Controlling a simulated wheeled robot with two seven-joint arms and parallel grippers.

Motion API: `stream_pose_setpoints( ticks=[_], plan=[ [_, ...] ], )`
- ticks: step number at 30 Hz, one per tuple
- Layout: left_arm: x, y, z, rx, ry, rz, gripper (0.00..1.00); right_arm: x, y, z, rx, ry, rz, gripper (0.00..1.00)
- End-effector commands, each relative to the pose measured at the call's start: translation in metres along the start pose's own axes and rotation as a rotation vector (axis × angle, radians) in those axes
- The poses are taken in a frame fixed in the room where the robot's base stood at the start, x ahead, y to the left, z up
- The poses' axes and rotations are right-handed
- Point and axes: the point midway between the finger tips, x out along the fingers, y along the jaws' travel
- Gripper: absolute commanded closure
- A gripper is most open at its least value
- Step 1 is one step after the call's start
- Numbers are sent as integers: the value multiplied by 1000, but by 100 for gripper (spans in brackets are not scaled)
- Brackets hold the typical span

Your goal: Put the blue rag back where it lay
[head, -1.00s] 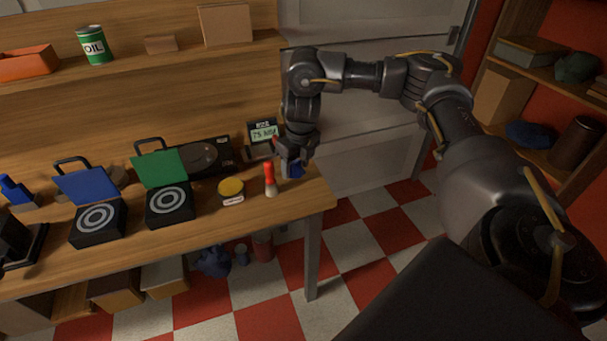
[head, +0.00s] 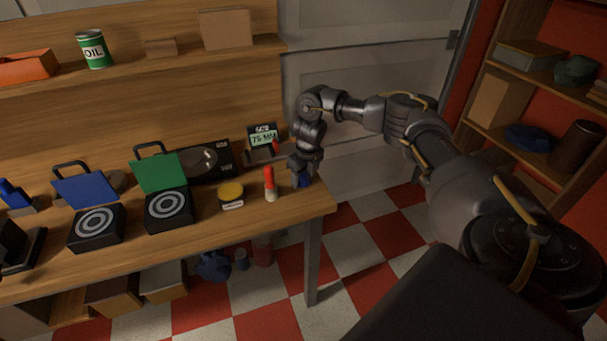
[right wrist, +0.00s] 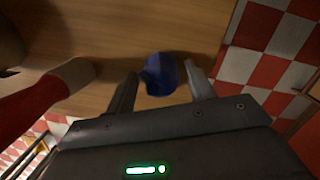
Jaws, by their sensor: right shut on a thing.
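The blue rag (head: 304,181) is at the right end of the wooden workbench (head: 262,226), near its edge. My right gripper (head: 303,176) points down and is shut on the rag. In the right wrist view the rag (right wrist: 160,74) sits between the two fingertips, over the bench top; I cannot tell whether it touches the wood. My left gripper is not in view.
A red-and-white brush-like object (head: 269,184) stands just left of the gripper, and it looms at the left in the right wrist view (right wrist: 45,95). A yellow-topped tin (head: 231,194), a display (head: 262,138) and open cases (head: 168,207) are on the bench. Checkered floor lies beyond the bench edge.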

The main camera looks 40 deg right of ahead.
Motion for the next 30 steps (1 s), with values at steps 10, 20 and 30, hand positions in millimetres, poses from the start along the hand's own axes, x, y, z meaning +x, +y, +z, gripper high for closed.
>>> stream_pose_setpoints(
  ticks=[10,20,30],
  plan=[
    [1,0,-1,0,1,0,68,4,0,0,0,-1,0,68],
    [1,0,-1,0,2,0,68,6,0,-1,0,-1,0,25],
    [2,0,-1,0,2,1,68,-6,0,1,0,-4,1,25]
  ],
)
